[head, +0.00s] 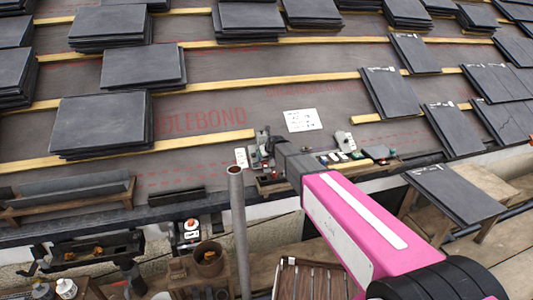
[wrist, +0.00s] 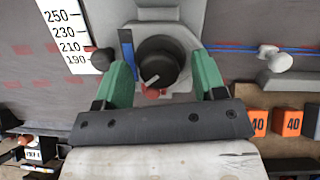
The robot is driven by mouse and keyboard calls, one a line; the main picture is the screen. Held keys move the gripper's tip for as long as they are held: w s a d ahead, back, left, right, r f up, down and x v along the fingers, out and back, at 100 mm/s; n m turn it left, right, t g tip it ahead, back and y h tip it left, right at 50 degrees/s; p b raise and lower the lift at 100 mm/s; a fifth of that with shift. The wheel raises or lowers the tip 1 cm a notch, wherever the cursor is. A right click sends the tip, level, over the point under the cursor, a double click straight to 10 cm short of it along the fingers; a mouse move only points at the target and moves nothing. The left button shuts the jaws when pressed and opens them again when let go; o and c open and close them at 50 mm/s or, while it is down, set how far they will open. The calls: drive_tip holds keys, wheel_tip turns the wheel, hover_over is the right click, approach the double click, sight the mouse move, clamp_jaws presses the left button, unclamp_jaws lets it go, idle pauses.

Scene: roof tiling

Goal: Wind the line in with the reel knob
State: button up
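A grey device with a round black knob (wrist: 158,62) fills the upper middle of the wrist view; the knob has a pale pointer mark, and red shows at its lower edge. The knob looks like the reel knob. My gripper (wrist: 158,68) has its green fingers apart, one on each side of the knob, with a visible gap on both sides. In the head view the grey device (head: 263,150) sits at the roof's lower edge, partly hidden by my arm.
A white number card (wrist: 68,32) stands left of the device. Orange blocks marked 40 (wrist: 258,122) lie at lower right. In the head view slate stacks (head: 100,122) rest on battens, an upright grey pole (head: 238,215) stands left of my arm, and a slate-topped bench (head: 455,192) stands right.

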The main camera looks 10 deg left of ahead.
drive_tip(key=v, duration=1)
drive_tip(key=shift+s+d+r, duration=0.15)
drive_tip(key=shift+s+r, duration=0.1)
drive_tip(key=shift+s, duration=0.05)
